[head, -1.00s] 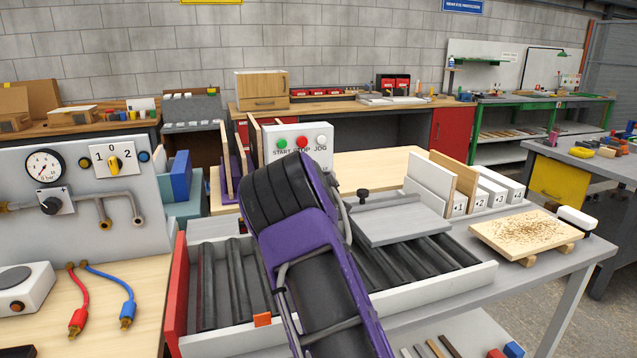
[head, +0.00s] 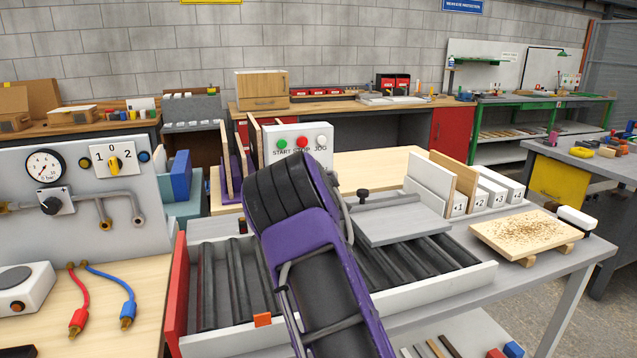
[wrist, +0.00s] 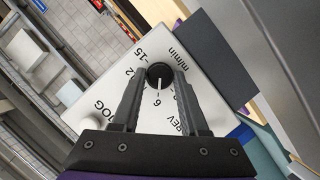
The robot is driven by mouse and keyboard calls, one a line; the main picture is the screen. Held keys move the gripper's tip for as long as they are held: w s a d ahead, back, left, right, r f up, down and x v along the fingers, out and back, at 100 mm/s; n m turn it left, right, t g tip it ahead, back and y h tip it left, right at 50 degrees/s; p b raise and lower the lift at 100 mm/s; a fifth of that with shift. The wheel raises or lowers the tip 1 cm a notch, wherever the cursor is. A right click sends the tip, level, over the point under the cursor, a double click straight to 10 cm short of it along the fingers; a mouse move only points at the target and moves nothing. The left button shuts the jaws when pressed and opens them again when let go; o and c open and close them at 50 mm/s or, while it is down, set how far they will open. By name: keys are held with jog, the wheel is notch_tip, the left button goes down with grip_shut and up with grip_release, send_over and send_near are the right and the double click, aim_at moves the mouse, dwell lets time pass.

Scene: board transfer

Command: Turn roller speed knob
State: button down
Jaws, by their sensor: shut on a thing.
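The roller speed knob (wrist: 158,70) is a small round black knob with a white pointer line, on a white panel (wrist: 112,72). The panel has a dial scale marked with numbers such as 6 and 15, and "m/min". My gripper (wrist: 160,77) is shut on the knob, with one dark finger on each side. The white pointer line points toward the 6. In the head view the control box (head: 290,136) shows green, red and white buttons marked START, STOP and JOG. My purple arm hides the knob and gripper there.
The roller conveyor (head: 338,308) lies under my arm, with a grey plate (head: 405,222) over it. Upright boards (head: 430,182) and numbered white blocks (head: 491,193) stand to the right. A gauge panel (head: 90,215) stands at the left.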

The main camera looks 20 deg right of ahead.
jog(key=shift+r, duration=0.2)
jog(key=m+y+p, duration=0.1)
jog(key=m+p, duration=0.1)
jog(key=p, duration=0.1)
jog(key=m+y+p, duration=0.1)
jog(key=m+p, duration=0.1)
jog(key=p, duration=0.1)
jog(key=m+y+p, duration=0.1)
jog(key=p, duration=0.3)
jog(key=shift+d+r+m+g+y, duration=0.1)
jog(key=shift+d+m+g+y, duration=0.2)
jog(key=shift+d+m+y, duration=0.1)
jog(key=shift+a, duration=0.1)
jog(key=shift+c, duration=2.2)
grip_release()
